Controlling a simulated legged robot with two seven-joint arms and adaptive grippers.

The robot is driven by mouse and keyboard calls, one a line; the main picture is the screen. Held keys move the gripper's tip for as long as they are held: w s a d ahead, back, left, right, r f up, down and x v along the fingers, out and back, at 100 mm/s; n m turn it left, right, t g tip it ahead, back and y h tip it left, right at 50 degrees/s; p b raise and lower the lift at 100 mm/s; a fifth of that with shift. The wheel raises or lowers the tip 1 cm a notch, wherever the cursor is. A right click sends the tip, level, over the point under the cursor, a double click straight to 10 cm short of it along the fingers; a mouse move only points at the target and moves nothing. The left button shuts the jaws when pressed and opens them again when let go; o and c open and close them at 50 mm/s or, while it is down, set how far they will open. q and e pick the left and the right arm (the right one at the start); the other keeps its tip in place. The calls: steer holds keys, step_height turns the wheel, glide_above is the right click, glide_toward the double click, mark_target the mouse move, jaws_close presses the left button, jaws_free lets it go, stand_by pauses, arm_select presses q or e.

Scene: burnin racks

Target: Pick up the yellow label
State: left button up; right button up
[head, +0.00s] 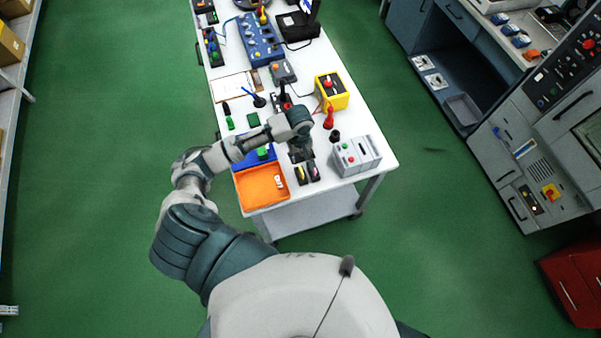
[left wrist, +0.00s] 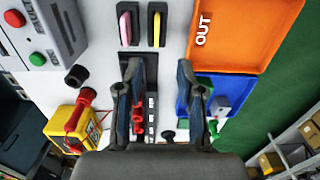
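The yellow label (left wrist: 157,28) stands in a narrow black holder in the left wrist view, beside a matching holder with a pink label (left wrist: 125,28). In the head view the yellow label (head: 300,173) shows small, between the orange tray and the grey box. My left gripper (left wrist: 160,70) is open above the table, its two fingers spread with nothing held between them. In the left wrist view the labels lie beyond its fingertips, apart from them. In the head view my left gripper (head: 301,152) is partly hidden by its own wrist. My right gripper is not in view.
An orange tray (left wrist: 235,40) marked OUT and a blue tray (left wrist: 190,98) lie to one side of the holders. A grey box (head: 355,157) with buttons stands on the other side. A yellow box (head: 331,92) and a red bottle-like item (head: 329,119) stand nearby.

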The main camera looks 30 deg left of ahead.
mark_target(301, 170)
arm_select(q)
steer(key=f, duration=0.6)
steer(key=shift+d+f, duration=0.15)
steer(key=shift+d, duration=0.1)
step_height(301, 170, down, 5)
steer(key=shift+w+p, duration=0.1)
steer(key=shift+p, duration=0.4)
jaws_close()
